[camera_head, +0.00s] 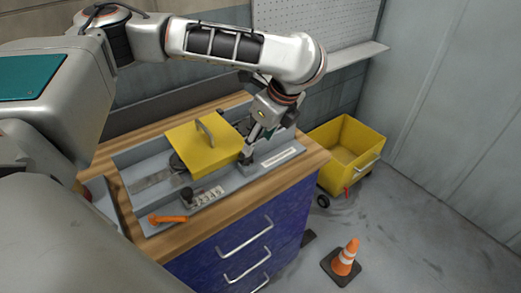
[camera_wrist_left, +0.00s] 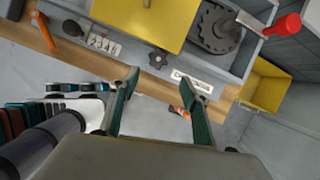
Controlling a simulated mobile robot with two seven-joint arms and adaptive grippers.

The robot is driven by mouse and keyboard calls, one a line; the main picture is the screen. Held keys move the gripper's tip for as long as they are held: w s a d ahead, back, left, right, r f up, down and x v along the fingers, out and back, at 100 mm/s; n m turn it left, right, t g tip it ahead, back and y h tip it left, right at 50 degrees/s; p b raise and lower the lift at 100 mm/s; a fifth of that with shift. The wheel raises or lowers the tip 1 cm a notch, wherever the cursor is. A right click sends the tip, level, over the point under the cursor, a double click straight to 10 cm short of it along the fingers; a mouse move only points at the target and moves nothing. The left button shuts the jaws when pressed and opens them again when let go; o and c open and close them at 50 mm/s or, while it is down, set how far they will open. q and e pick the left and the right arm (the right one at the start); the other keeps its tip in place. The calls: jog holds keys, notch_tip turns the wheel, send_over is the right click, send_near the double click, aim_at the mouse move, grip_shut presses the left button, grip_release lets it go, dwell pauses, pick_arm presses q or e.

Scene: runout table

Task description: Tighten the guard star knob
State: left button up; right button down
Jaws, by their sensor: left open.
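The yellow guard (camera_head: 203,147), with a grey handle on top, sits on the grey machine bed on the bench. In the left wrist view a dark star knob (camera_wrist_left: 158,59) shows at the front edge of the yellow guard (camera_wrist_left: 140,18). In the head view my left gripper (camera_head: 249,153) points down at the guard's right front corner, where the knob is hard to tell from the fingers. In the wrist view my left gripper (camera_wrist_left: 160,82) is open, with the knob just beyond and between its fingertips. My right gripper is not in view.
An orange handle (camera_head: 168,218) and a dark knob (camera_head: 186,194) beside a number counter (camera_head: 207,196) are at the bed's front left. A red-ended lever (camera_wrist_left: 286,24) and dark toothed disc (camera_wrist_left: 220,26) are right of the guard. A yellow cart (camera_head: 350,145) and cone (camera_head: 347,258) stand right of the bench.

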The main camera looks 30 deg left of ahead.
aim_at(250, 159)
pick_arm(q)
jog(key=shift+s+x, duration=0.1)
jog(key=shift+x, duration=1.85)
jog(key=shift+s+x, duration=0.15)
jog(key=shift+x, duration=1.85)
jog(key=shift+a, duration=0.2)
jog(key=shift+r, duration=0.1)
jog(key=c, duration=1.1)
